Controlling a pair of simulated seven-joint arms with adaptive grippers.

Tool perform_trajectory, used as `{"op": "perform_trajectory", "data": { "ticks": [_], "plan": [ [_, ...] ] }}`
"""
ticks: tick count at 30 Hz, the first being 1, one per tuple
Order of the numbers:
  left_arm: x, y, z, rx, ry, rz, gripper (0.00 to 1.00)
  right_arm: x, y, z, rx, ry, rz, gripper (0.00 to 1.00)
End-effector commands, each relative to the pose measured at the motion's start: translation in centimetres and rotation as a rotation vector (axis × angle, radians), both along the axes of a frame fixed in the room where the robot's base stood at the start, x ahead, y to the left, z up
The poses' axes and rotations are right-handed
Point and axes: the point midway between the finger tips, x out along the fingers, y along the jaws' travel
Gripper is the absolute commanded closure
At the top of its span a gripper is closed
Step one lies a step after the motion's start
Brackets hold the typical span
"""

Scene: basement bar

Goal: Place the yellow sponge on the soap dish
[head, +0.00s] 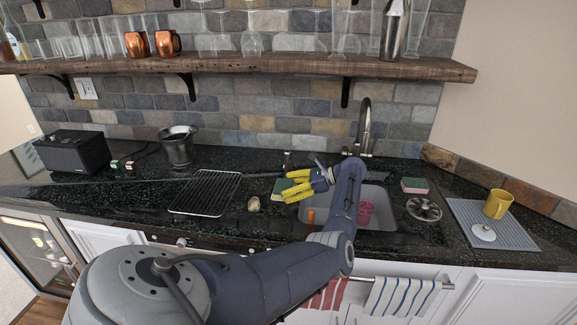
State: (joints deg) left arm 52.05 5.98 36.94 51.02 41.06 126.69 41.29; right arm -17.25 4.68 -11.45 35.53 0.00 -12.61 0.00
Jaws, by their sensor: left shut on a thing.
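My left gripper (297,184) has yellow fingers and points left, above the counter at the sink's left edge. Its fingers are on either side of a green-and-yellowish block (282,187), which looks like the yellow sponge. The gripper is shut on it, and the fingers hide part of it. Whether the block touches the counter cannot be told. A small beige rounded piece (254,204) lies on the counter just left of the gripper; it may be the soap dish, but it is too small to be sure. My right gripper is not in view.
The sink (379,216) holds a pink cup (365,213), with a faucet (366,125) behind. A black rack (205,192) lies left. A pink-and-green sponge (414,185), a strainer (424,208) and a drying mat (515,235) with a yellow mug (497,204) are right.

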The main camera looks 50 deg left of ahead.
Motion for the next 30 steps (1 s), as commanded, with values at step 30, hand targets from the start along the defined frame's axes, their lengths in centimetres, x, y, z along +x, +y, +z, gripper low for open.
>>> {"op": "perform_trajectory", "data": {
  "ticks": [30],
  "plan": [
    [0.05, -0.09, -0.96, 0.001, -0.001, 0.003, 0.0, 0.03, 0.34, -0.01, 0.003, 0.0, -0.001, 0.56]
  ]
}}
